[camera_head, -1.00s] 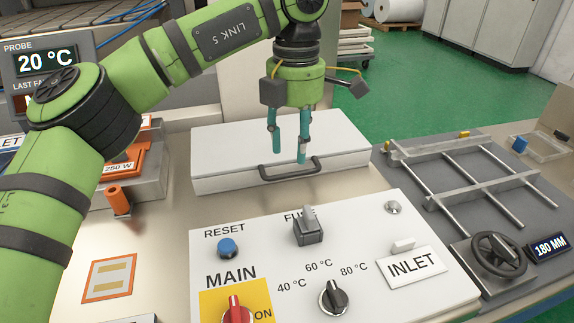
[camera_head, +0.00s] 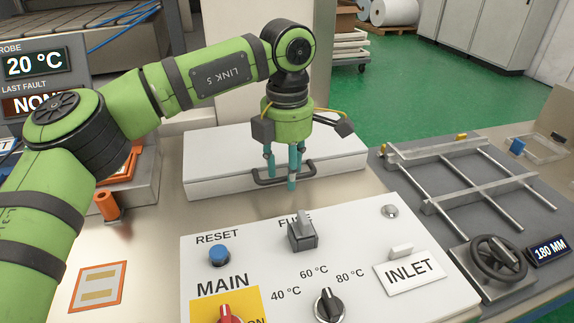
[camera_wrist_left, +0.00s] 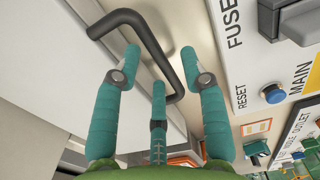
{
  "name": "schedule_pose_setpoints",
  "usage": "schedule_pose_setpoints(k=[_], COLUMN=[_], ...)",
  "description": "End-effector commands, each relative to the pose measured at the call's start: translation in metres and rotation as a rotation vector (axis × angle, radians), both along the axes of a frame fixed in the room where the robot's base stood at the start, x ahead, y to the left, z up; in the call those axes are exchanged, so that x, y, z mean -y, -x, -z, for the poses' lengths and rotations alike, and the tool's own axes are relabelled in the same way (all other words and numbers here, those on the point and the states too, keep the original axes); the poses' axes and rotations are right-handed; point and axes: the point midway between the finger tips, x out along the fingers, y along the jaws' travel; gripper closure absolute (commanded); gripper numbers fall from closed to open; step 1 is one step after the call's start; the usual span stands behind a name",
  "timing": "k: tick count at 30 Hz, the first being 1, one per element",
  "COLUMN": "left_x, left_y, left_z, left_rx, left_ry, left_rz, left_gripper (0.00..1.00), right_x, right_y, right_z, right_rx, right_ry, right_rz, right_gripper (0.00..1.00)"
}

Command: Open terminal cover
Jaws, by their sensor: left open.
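The terminal cover (camera_head: 225,165) is a white, flat box-like lid behind the control panel, and it lies closed. Its dark bar handle (camera_head: 272,181) is on the front side; it also shows in the left wrist view (camera_wrist_left: 155,48). My left gripper (camera_head: 285,180) points down at the handle with its teal fingers apart. In the left wrist view the handle runs between and beyond the fingertips (camera_wrist_left: 160,80); I cannot tell whether any finger touches it. My right gripper is not in view.
A white control panel (camera_head: 355,240) with a blue reset button (camera_head: 219,254), fuse switch (camera_head: 302,237), dial (camera_head: 329,305) and red main switch (camera_head: 230,314) stands in front. A rail frame (camera_head: 480,197) with a handwheel (camera_head: 497,258) is at right. Green floor lies behind.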

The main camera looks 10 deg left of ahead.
Motion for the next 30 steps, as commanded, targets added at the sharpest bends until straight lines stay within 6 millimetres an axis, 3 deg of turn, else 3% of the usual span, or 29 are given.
schedule_pose_setpoints(k=[2,6,19,30], left_x=[0.0,0.0,0.0,-0.007], left_y=[0.0,0.0,-0.001,-0.017], left_z=[0.0,0.0,-0.012,-0.069], left_rx=[0.0,0.0,0.0,0.003], left_ry=[0.0,0.0,0.001,0.0], left_rz=[-0.001,-0.001,-0.001,-0.005], left_gripper=[0.57,1.0,1.0,1.0], right_x=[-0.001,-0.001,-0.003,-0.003], right_y=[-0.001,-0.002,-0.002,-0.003], right_z=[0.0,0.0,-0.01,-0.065], right_rx=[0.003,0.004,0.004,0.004], right_ry=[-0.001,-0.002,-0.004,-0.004], right_rz=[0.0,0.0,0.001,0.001], right_gripper=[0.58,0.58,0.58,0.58])
